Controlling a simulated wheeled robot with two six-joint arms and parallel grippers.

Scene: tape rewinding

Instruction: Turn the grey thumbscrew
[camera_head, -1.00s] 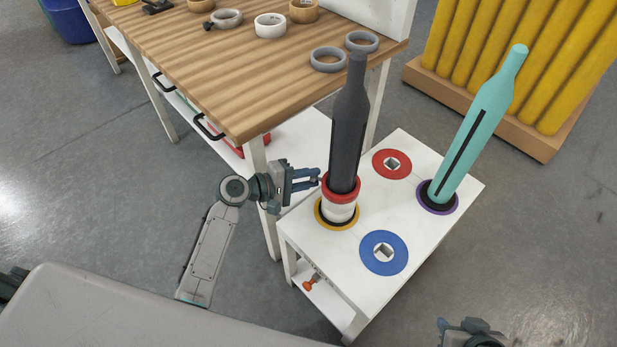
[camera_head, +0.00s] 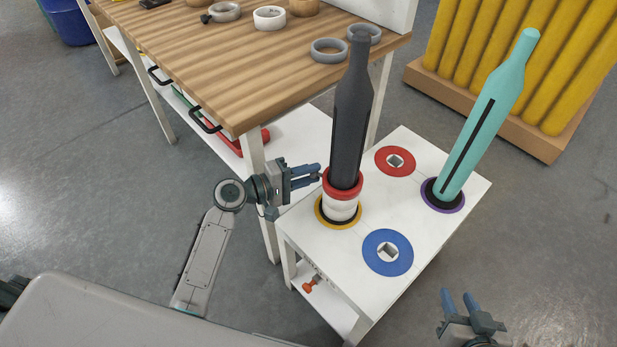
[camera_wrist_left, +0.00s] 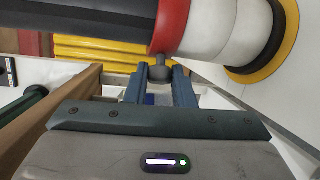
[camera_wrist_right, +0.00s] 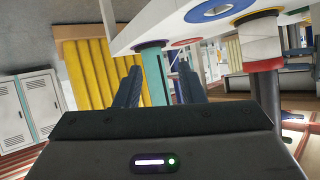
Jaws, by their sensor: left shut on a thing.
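A dark grey bottle-shaped spindle (camera_head: 349,130) stands upright on the yellow-ringed spot of the white stand. Around its base are a red collar (camera_head: 343,187) and a white part (camera_head: 341,208) below it. The grey thumbscrew (camera_wrist_left: 160,73) sticks out of the red collar in the left wrist view. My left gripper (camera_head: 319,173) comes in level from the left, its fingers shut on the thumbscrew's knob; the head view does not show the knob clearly. My right gripper (camera_head: 459,295) is open and empty, low in front of the stand's right side.
A teal spindle (camera_head: 483,120) stands in the purple ring (camera_head: 456,205). The red disc (camera_head: 382,154) and blue disc (camera_head: 374,262) with square holes are unoccupied. A wooden table (camera_head: 240,80) with several tape rolls stands behind my left gripper. An orange-handled part (camera_head: 310,285) shows under the stand.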

